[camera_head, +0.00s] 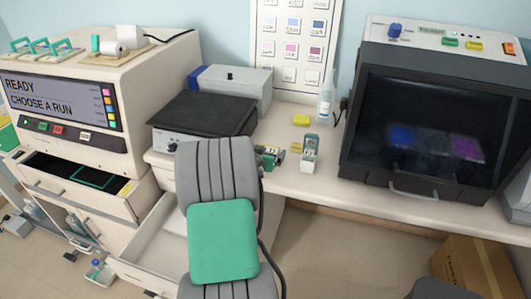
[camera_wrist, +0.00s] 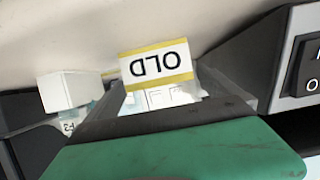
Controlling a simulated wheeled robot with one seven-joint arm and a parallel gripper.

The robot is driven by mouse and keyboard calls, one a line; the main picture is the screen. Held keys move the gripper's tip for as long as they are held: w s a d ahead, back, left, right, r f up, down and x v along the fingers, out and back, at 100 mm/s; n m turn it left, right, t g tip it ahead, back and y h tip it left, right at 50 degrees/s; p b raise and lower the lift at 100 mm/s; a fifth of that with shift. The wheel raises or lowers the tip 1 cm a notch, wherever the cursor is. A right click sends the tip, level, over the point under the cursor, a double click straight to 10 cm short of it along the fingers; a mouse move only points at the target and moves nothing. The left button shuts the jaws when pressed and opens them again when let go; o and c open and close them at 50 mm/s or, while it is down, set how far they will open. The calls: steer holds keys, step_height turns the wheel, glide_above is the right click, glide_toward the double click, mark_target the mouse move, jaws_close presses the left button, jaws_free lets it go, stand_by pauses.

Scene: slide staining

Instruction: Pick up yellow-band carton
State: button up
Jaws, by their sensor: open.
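The yellow-band carton (camera_wrist: 155,65) shows in the wrist view as a white block with yellow bands and the word OLD upside down. It is just beyond the green palm, and in the picture it lies between the jaws of my gripper (camera_wrist: 172,95). The jaws are open, and I cannot tell whether they touch it. In the head view my gripper (camera_head: 268,157) is low at the bench's front edge, where its own parts mostly hide the carton. A pale carton with a teal top (camera_head: 309,154) stands just right of it. A white block (camera_wrist: 70,90) shows left of the banded carton.
A black-topped device (camera_head: 203,113) stands left of the gripper, and a dark-windowed cabinet (camera_head: 425,135) stands right. An open drawer (camera_head: 150,250) sticks out below. The bench between cartons and cabinet is clear.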

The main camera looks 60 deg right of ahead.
steer(key=shift+w+d+f, duration=0.1)
steer(key=shift+d+f, duration=0.15)
steer(key=shift+d, duration=0.3)
steer(key=shift+c, duration=0.2)
steer(key=c, duration=1.3)
